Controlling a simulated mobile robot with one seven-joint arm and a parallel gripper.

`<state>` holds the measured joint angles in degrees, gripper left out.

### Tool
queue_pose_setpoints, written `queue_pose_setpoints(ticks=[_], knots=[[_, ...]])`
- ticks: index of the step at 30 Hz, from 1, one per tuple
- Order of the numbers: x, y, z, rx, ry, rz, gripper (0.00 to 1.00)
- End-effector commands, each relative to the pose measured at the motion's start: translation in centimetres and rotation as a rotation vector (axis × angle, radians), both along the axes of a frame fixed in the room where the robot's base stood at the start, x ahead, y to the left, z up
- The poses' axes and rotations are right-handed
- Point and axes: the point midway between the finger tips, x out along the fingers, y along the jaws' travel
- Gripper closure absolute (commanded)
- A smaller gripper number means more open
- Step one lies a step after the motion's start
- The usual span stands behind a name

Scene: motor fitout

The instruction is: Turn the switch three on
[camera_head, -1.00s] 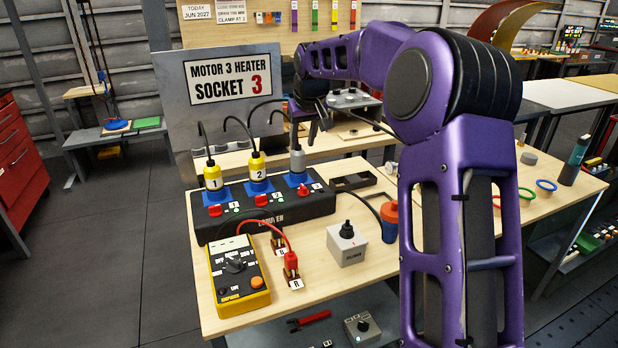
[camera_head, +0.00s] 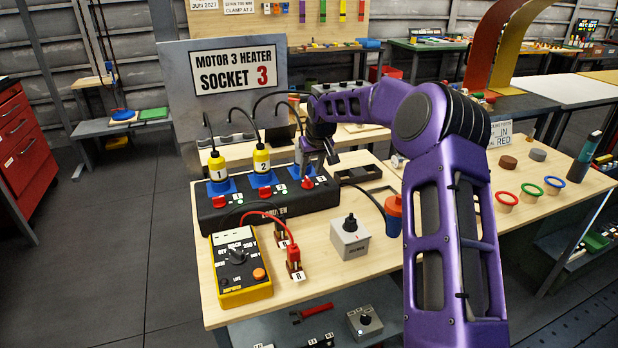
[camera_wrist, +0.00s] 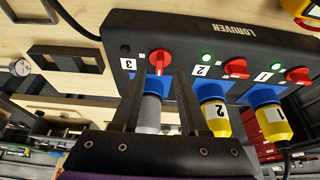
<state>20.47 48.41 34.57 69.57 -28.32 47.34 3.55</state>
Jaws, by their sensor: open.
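The black power strip (camera_head: 240,212) has a row of red rotary switches. Switch three (camera_wrist: 160,62) is a red knob beside the label 3, with its grip upright in the wrist view. It also shows in the head view (camera_head: 308,183). The grips of switch two (camera_wrist: 235,68) and switch one (camera_wrist: 298,75) lie crosswise, each beside a lit green lamp. No green lamp shows by switch three. My gripper (camera_wrist: 159,82) is open, its fingers on either side of the grey plug (camera_wrist: 150,105) in the picture, tips just short of switch three. Contact cannot be told.
Yellow plugs 1 (camera_head: 218,170) and 2 (camera_head: 262,165) stand close beside the grey plug, with black cables arching behind. A yellow multimeter (camera_head: 240,272), a grey box with a black knob (camera_head: 350,238) and an orange-blue bottle (camera_head: 393,215) stand in front and to the right.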

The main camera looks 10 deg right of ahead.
Motion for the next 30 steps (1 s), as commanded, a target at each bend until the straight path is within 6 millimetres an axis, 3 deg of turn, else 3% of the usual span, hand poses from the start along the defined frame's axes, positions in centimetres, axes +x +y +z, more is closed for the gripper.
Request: queue_pose_setpoints(ticks=[6, 18, 19, 26, 30], knots=[[1.2, 0.3, -2.9, 0.001, 0.000, 0.000, 0.56], [1.5, 0.3, -3.6, 0.000, -0.001, 0.000, 0.56], [1.5, 0.3, -3.6, 0.000, -0.001, 0.000, 0.58], [1.5, 0.3, -3.6, -0.001, -0.001, 0.000, 0.99], [1.5, 0.3, -3.6, -0.001, -0.001, 0.000, 1.00]])
